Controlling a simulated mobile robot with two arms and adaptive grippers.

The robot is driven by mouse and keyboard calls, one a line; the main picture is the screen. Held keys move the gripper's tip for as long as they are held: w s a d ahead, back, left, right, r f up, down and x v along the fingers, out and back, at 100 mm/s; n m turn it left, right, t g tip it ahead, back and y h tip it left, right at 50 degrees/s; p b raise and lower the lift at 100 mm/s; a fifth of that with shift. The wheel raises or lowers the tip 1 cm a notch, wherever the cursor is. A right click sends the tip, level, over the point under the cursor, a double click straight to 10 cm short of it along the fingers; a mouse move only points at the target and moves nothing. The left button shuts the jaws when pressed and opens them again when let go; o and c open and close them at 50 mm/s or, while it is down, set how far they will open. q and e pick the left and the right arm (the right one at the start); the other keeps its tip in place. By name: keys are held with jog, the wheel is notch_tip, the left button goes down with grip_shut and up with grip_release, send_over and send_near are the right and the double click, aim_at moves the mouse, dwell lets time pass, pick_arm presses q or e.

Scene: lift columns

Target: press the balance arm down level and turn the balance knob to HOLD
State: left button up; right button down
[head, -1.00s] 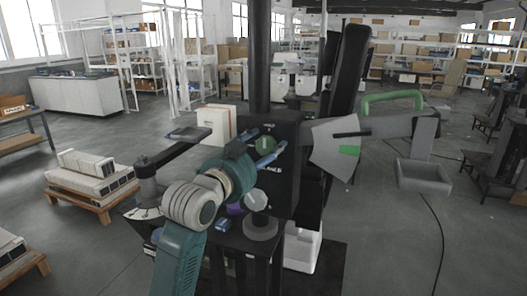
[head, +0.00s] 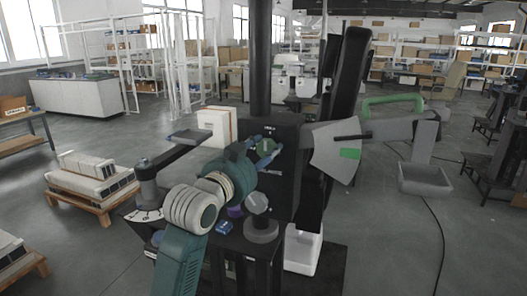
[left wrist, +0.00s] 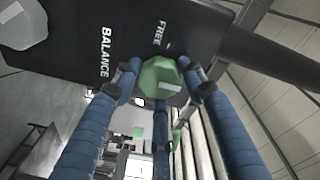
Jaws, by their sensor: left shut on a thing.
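The balance knob (head: 265,147) is green with a pale mark and sits on the front of a black box (head: 285,185). My left gripper (head: 264,150) is shut on it, with blue fingers around its rim. In the left wrist view the knob (left wrist: 160,80) lies between the fingers (left wrist: 158,85), near the printed words FREE and BALANCE. The balance arm (head: 395,129) reaches right from the box, with a green handle (head: 392,100) above it. Its dark pointer lies above the green patch (head: 350,153) on the grey sector plate. My right gripper is not seen.
A grey tray (head: 424,180) hangs from the balance arm's right end. A dark swing arm (head: 170,160) with a small plate stands left of the box. A grey round knob (head: 259,205) sits below. Pallets of pale blocks (head: 95,178) stand at left.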

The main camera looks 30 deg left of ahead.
pick_arm(q)
jog(key=shift+r+n, duration=0.1)
jog(key=shift+n, duration=0.2)
jog(key=n+p, duration=0.3)
jog(key=n, duration=0.1)
jog(key=shift+n+t, duration=0.3)
jog(key=shift+n, duration=0.1)
jog(key=n+y+p, duration=0.1)
jog(key=n+p, duration=0.2)
jog(key=n, duration=0.2)
jog(key=shift+r+n+t, duration=0.1)
jog(key=shift+n+t, duration=0.2)
jog(key=shift+n, duration=0.1)
jog(key=o, duration=1.2)
jog(key=shift+c, duration=0.2)
